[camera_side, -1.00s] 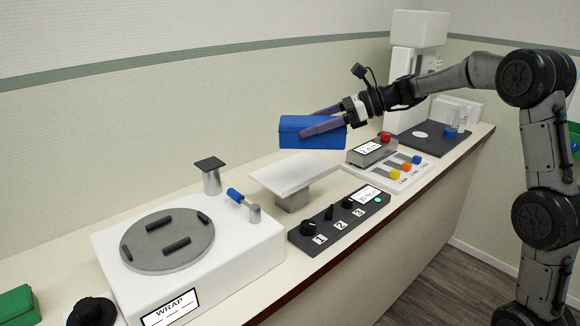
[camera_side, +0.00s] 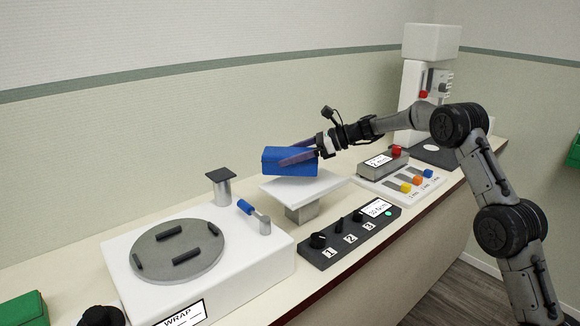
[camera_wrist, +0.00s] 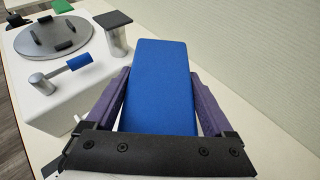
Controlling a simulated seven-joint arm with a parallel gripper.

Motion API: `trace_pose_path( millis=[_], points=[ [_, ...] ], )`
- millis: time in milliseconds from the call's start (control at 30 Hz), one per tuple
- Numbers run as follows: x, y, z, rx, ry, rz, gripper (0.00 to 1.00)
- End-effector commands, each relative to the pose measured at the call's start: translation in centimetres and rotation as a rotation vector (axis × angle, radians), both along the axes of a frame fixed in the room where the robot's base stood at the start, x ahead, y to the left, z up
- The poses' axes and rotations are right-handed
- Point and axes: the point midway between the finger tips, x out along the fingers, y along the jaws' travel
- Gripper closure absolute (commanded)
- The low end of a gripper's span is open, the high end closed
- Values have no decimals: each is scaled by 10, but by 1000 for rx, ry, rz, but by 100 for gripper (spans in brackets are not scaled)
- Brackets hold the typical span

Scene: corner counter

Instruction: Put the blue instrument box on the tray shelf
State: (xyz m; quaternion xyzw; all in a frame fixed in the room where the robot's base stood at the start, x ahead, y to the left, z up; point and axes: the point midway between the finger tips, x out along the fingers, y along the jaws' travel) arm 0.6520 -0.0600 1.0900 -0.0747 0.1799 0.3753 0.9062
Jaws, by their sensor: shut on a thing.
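The blue instrument box (camera_side: 288,161) is between the purple fingers of my gripper (camera_side: 296,158), which is shut on its sides. In the side view the box is over the white tray shelf (camera_side: 330,184), a flat plate on a short grey post. The box's underside is at or just above the plate; I cannot tell whether they touch. In the wrist view the box (camera_wrist: 160,85) fills the space between both fingers (camera_wrist: 160,105), and it hides most of the shelf.
Left of the shelf stands the white wrap machine (camera_side: 130,262) with a grey turntable (camera_side: 178,250), a blue-handled lever (camera_side: 246,207) and a black-topped post (camera_side: 219,174). A panel with numbered knobs (camera_side: 350,234) is in front. A button unit (camera_side: 405,187) is to the right.

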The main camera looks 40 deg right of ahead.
Motion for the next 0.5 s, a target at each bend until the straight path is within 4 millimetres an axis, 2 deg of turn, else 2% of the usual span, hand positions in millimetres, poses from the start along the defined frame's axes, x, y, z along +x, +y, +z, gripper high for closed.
trace_pose_path(
  millis=[67, 267, 500],
  points=[
    [5, 0, -4, 1, -5, 0, 100],
    [4, 0, -29, 1, -3, -1, 100],
    [4, 0, -31, 0, -6, 0, 100]
  ],
)
